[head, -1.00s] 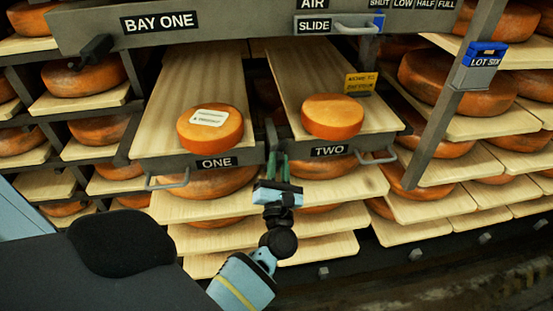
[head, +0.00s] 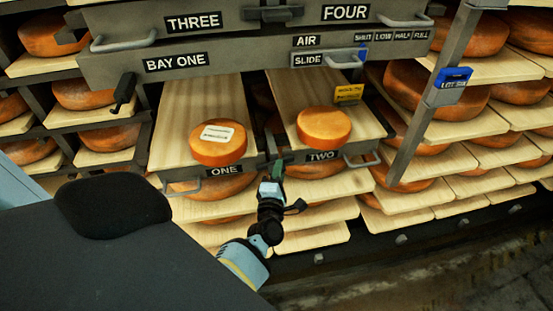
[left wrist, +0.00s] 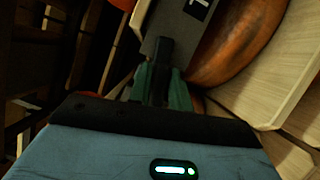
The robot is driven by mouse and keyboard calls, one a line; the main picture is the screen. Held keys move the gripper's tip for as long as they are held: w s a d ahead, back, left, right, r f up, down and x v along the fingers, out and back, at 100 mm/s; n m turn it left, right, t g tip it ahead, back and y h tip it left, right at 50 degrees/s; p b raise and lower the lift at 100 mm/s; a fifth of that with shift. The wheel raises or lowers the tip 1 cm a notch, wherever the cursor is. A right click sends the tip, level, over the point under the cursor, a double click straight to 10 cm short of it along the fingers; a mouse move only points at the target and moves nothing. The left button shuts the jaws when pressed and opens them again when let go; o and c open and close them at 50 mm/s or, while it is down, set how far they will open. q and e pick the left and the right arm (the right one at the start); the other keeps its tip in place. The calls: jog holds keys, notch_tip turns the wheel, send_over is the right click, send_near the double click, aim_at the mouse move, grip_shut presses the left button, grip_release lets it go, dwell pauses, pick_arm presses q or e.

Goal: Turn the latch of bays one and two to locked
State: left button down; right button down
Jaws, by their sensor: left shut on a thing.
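The dark latch handle (head: 270,147) stands between the fronts of trays ONE (head: 220,182) and TWO (head: 330,168), close to upright. My left gripper (head: 276,168) reaches up to its lower end. In the left wrist view, the green fingers (left wrist: 163,88) are shut on the dark latch handle (left wrist: 163,52), one on each side. The latch's pivot and any lock marks are too small or hidden to read. My right gripper is not in view.
Cheese wheels rest on tray ONE (head: 218,143) and tray TWO (head: 323,125). Pull handles (head: 182,188) jut from the fronts. A similar dark latch (head: 268,13) lies between THREE and FOUR. A black lever (head: 124,92) hangs by BAY ONE. A post (head: 435,95) stands right.

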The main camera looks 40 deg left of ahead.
pick_arm(q)
jog(key=shift+r+m+g+p, duration=0.15)
jog(key=shift+m+g+p, duration=0.15)
jog(key=shift+m+p, duration=0.6)
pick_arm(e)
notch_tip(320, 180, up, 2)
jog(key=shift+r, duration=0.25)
pick_arm(q)
jog(key=shift+f+m+p, duration=0.2)
jog(key=shift+m+p, duration=0.1)
jog(key=shift+m, duration=0.1)
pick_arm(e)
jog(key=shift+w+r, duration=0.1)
pick_arm(q)
jog(key=c, duration=1.4)
grip_release()
jog(key=shift+o, duration=0.2)
jog(key=shift+s+d, duration=0.1)
